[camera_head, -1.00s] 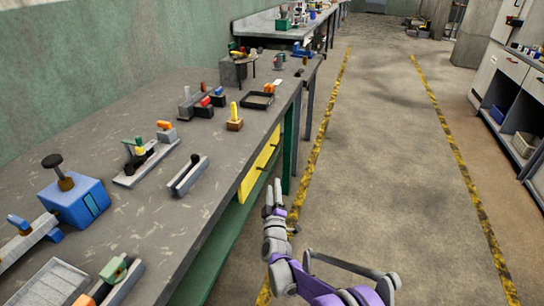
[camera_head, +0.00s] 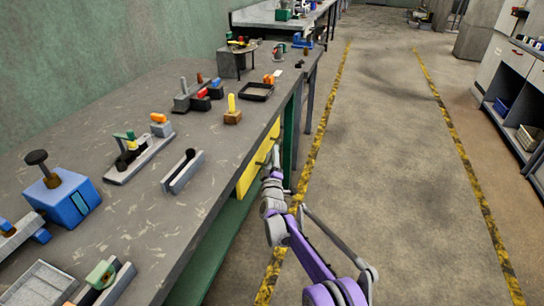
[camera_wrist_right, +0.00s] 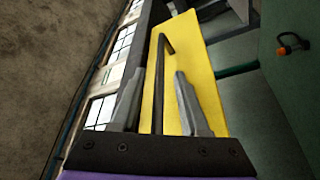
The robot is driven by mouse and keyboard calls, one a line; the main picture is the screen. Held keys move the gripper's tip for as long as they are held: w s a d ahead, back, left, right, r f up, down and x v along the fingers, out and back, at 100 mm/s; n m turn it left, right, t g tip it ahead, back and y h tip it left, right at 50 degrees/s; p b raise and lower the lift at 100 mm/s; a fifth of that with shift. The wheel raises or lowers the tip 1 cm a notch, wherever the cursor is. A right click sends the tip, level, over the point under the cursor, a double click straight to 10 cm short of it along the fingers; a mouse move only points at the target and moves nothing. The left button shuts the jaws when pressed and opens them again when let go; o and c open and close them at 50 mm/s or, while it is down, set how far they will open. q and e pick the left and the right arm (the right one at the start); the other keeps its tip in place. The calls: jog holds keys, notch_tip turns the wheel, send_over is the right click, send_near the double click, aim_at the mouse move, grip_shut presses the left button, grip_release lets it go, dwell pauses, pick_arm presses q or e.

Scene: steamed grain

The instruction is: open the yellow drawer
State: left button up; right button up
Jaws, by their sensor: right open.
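The yellow drawer (camera_head: 248,177) is in the side of the workbench, under the tabletop edge; its front looks about flush with the bench. My right gripper (camera_head: 272,170) is at the drawer front in the head view and covers part of it. In the right wrist view, the yellow front (camera_wrist_right: 207,85) fills the middle. A thin dark bar handle (camera_wrist_right: 164,45) stands out from it, its bar running between the two fingers of my open right gripper (camera_wrist_right: 157,78). I cannot tell whether the fingers touch the handle. My left gripper is not in view.
The workbench top (camera_head: 130,220) holds several tools and blocks, including a blue box (camera_head: 65,197) and a black tray (camera_head: 257,92). A green bench leg (camera_head: 289,135) stands just beyond the drawer. The floor aisle (camera_head: 385,160) on the right is clear.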

jog(key=shift+w+r, duration=0.1)
jog(key=shift+w, duration=0.15)
grip_shut()
dwell(1.4)
